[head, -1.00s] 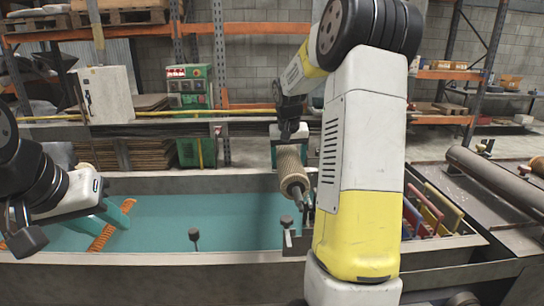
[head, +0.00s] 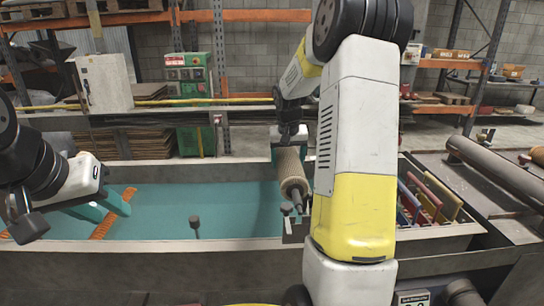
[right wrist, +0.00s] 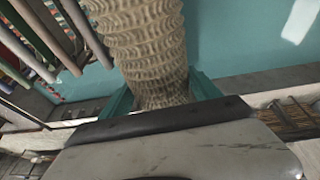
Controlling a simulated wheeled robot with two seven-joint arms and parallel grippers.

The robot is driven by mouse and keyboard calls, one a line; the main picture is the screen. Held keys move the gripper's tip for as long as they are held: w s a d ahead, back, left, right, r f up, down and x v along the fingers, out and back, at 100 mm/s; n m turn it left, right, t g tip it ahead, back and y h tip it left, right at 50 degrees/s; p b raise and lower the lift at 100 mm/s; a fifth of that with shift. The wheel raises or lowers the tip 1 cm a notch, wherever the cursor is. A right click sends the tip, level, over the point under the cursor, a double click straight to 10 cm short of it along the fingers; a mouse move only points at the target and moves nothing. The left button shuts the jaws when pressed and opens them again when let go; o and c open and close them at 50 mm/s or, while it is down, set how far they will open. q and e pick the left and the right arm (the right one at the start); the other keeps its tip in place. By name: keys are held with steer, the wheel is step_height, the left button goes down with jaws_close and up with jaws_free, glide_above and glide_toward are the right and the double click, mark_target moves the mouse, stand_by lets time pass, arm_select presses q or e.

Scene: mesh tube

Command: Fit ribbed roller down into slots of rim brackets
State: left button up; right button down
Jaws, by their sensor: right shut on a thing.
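The tan ribbed roller (head: 291,172) hangs lengthwise over the teal-floored trough, its near end toward me. My right gripper (head: 290,146) is shut on its far end, and its teal fingers flank the ribbed body (right wrist: 150,50) in the right wrist view. The roller's near axle stub is close to a dark rim bracket (head: 287,211) on the near wall. I cannot tell whether it touches the slot. The far bracket cannot be made out. My left gripper (head: 104,207) is open and empty, with its teal fingers apart over the trough's left part.
A dark knob on a stem (head: 194,222) stands at the near wall. Coloured frames (head: 430,198) stand in the trough's right end. My right arm hides part of the near rim. A long grey roller (head: 495,172) lies on the right-hand table. The trough's middle is clear.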

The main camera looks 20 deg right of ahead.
steer(key=shift+f, duration=1.95)
steer(key=shift+c, duration=0.7)
jaws_free()
steer(key=shift+o, duration=0.4)
steer(key=shift+f, duration=0.1)
